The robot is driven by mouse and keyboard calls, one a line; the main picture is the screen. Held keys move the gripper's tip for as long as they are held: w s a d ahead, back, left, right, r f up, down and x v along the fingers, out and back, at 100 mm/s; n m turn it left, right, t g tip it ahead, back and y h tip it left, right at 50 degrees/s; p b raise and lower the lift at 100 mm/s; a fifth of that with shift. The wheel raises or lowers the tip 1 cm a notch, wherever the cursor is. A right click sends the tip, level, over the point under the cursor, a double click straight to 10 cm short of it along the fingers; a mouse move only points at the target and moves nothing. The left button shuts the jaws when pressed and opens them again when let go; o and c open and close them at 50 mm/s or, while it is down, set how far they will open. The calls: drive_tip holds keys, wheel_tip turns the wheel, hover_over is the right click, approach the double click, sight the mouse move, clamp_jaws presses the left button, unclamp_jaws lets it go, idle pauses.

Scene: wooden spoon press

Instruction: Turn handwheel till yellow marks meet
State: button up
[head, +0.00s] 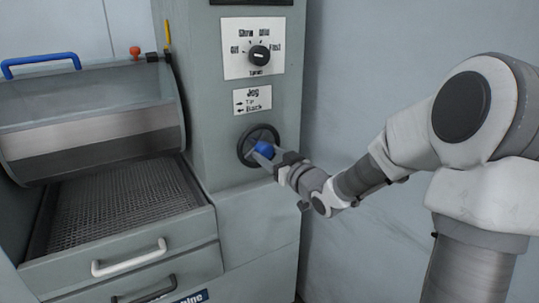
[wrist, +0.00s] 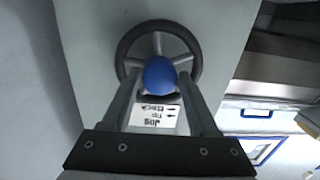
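The handwheel (head: 244,151) is a dark, spoked ring on the grey-green machine front, below the Jog label. It also shows in the wrist view (wrist: 124,48). A blue ball knob (head: 265,149) stands out from it and covers the hub region in the wrist view (wrist: 159,73). My gripper (head: 268,157) is at the wheel, with its fingers on either side of the knob. In the wrist view my gripper (wrist: 160,76) shows slim gaps between fingertips and knob, so it looks open around it. I cannot make out yellow marks on the wheel.
A Jog label (head: 252,100) and a speed dial (head: 259,55) are above the wheel. To the left are a curved hood (head: 95,115), a mesh tray (head: 125,205) and a white drawer handle (head: 130,258). A yellow lever (head: 168,35) and a red knob (head: 135,52) stand on top.

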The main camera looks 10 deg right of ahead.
drive_tip(key=shift+o, duration=1.3)
drive_tip(key=b+v, duration=0.3)
drive_tip(key=v, duration=1.4)
drive_tip(key=shift+b, duration=0.4)
drive_tip(key=shift+s+d, duration=0.1)
drive_tip(key=shift+s, duration=0.05)
